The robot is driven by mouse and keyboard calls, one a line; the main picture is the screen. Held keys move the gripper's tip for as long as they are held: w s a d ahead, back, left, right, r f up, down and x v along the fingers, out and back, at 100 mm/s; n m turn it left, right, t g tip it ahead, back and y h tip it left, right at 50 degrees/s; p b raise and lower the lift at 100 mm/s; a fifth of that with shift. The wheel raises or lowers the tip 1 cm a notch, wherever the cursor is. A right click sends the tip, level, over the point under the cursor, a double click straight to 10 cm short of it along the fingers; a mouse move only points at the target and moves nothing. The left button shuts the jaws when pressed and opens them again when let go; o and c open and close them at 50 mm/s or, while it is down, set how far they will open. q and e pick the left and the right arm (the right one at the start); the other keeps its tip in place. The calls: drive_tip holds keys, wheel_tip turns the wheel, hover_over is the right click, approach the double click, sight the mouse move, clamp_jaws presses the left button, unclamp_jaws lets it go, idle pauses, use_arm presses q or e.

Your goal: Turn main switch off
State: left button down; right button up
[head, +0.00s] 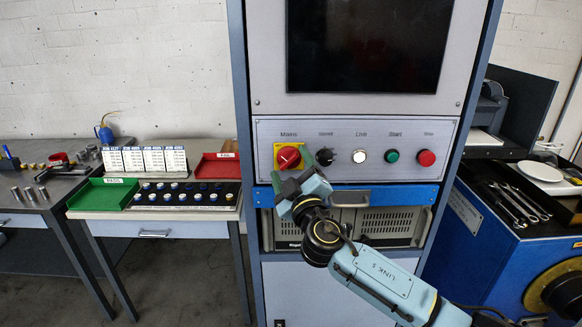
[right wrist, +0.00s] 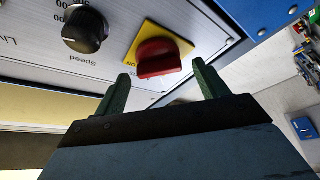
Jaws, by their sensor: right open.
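The main switch (head: 287,156) is a red rotary knob on a yellow plate under the label "Mains", at the left end of the cabinet's control panel. In the right wrist view the red knob (right wrist: 158,60) shows large, ahead of and between the two green fingers. My right gripper (head: 299,171) is open and empty, just in front of and slightly below the knob. The fingers (right wrist: 164,84) appear apart from the knob, one to each side. My left gripper is not in view.
A black speed knob (head: 326,157), a white lamp (head: 361,156), a green start button (head: 393,156) and a red stop button (head: 426,158) line the panel. A dark screen (head: 368,45) sits above. A bench with trays (head: 108,194) stands left.

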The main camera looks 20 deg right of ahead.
drive_tip(key=c, duration=1)
drive_tip(key=shift+r+n+g+y+p, duration=0.2)
drive_tip(key=shift+n+g+y+p, duration=0.15)
drive_tip(key=shift+n+p, duration=0.6)
drive_tip(key=n+g+p, duration=0.1)
drive_tip(key=n+p, duration=0.2)
drive_tip(key=p, duration=0.1)
drive_tip(key=n+g+p, duration=0.1)
drive_tip(key=n+p, duration=0.2)
drive_tip(key=p, duration=0.2)
drive_tip(key=n+g+y+p, duration=0.1)
drive_tip(key=n+p, duration=0.2)
drive_tip(key=p, duration=0.2)
drive_tip(key=shift+d+r+n, duration=0.1)
drive_tip(key=shift+r+n, duration=0.2)
drive_tip(key=shift+n, duration=0.05)
drive_tip(key=shift+f+n+g+p, duration=0.1)
drive_tip(key=shift+n+g+p, duration=0.5)
drive_tip(key=shift+n, duration=0.5)
drive_tip(key=shift+n+g+h, duration=0.75)
drive_tip(key=shift+n+h, duration=0.1)
drive_tip(key=shift+n, duration=0.75)
